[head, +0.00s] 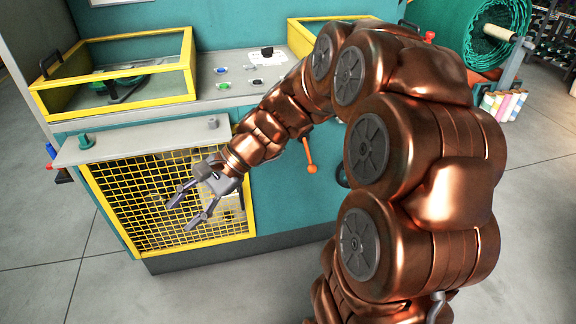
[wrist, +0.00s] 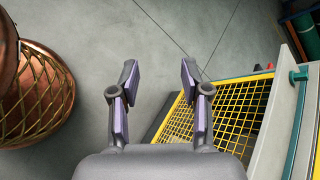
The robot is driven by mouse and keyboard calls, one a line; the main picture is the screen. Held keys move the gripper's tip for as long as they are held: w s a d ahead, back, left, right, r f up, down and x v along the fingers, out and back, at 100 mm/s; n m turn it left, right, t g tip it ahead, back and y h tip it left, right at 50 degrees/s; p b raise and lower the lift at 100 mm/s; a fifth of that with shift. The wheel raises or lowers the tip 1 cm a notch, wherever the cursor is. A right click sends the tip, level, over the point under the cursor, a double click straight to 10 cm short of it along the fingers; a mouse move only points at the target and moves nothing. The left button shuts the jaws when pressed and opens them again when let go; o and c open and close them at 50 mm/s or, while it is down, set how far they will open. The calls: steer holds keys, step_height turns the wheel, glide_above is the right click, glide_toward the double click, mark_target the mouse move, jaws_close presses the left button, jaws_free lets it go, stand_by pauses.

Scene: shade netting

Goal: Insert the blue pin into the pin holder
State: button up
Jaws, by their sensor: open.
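My gripper (head: 182,213) is open and empty in front of the yellow mesh guard of the green machine. In the wrist view its two fingers (wrist: 158,76) are spread apart over bare grey floor. A blue rounded piece (head: 50,150) sticks out at the machine's left side, with red below it; I cannot tell if it is the blue pin. A small blue item (head: 223,86) also lies on the grey worktop. I cannot single out the pin holder with certainty.
A grey shelf (head: 140,143) with a green knob (head: 86,140) juts out above the yellow mesh guard (head: 165,200). A yellow-framed box (head: 115,100) stands on the worktop (head: 205,99). An orange-knobbed lever (head: 311,168) is right of my gripper. Floor in front is clear.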

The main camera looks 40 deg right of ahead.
steer(key=w+d+f+m+t+y+b, duration=0.1)
steer(key=w+d+f+m+t+b, duration=0.25)
steer(key=w+d, duration=0.3)
steer(key=w+d+f+m+t+y+b, duration=0.1)
steer(key=w+d+f+m+t+b, duration=0.2)
steer(key=w+d+m+b, duration=0.25)
steer(key=w+d+f+m+t+h+b, duration=0.2)
steer(key=d+f+m+t, duration=0.1)
steer(key=d, duration=0.6)
steer(key=w+d+f+m+t+h+b, duration=0.1)
steer(key=w+d+f+m+t+h, duration=0.2)
steer(key=d, duration=0.5)
steer(key=w+d+f+m+t+h+b, duration=0.15)
steer(key=d+m, duration=0.25)
steer(key=d, duration=0.5)
steer(key=shift+t+y, duration=0.4)
steer(key=shift+y, duration=0.05)
steer(key=x, duration=0.2)
steer(key=b+x, duration=0.1)
steer(key=x, duration=0.2)
steer(key=shift+w+a+f+b, duration=0.2)
steer(key=shift+w+a+b, duration=0.05)
steer(key=shift+a+b, duration=0.15)
steer(key=shift+w+a+r, duration=0.1)
steer(key=shift+w+a, duration=0.15)
steer(key=shift+w, duration=0.4)
